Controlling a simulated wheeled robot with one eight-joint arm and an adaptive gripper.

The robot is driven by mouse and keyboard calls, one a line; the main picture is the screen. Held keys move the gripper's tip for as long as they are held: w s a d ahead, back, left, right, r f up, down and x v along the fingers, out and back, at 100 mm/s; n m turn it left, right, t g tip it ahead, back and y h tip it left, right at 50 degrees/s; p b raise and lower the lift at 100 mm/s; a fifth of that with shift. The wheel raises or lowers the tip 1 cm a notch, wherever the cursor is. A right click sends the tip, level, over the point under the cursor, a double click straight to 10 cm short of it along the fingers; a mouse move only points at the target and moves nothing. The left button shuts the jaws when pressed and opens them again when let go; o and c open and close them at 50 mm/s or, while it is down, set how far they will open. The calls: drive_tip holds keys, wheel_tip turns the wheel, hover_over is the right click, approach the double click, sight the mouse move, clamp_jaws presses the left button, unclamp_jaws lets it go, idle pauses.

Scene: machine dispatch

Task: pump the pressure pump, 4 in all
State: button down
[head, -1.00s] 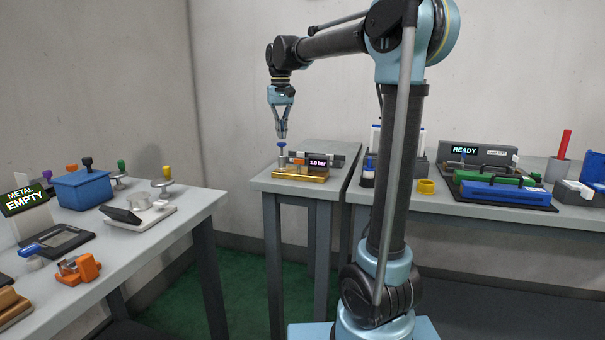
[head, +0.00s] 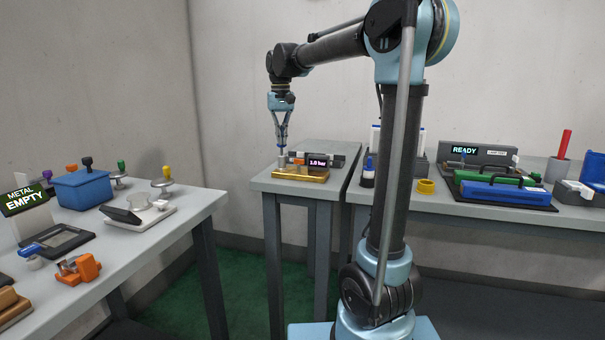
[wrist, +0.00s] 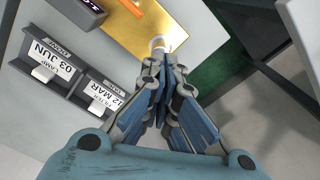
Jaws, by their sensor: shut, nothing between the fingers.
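The pressure pump has a gold base (head: 302,175) on the small middle table, with a grey cylinder (head: 282,161) at its left. Its small display (head: 317,162) reads 1.0 bar. My gripper (head: 282,146) points straight down over the cylinder, its fingers shut and empty. The fingertips are at the top of the pump, where the blue knob is now mostly hidden. In the wrist view the shut fingertips (wrist: 157,58) sit right by the pale top of the cylinder (wrist: 157,42), over the gold base (wrist: 150,22).
Date plates (wrist: 58,67) in a dark holder stand beside the pump. The left table holds a blue box (head: 82,187) and an orange part (head: 78,268). The right bench carries a READY panel (head: 465,151) and a blue-handled tool (head: 505,194). The wall behind is bare.

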drive_tip(key=shift+f, duration=1.3)
drive_tip(key=shift+r, duration=2.35)
drive_tip(key=shift+f, duration=0.7)
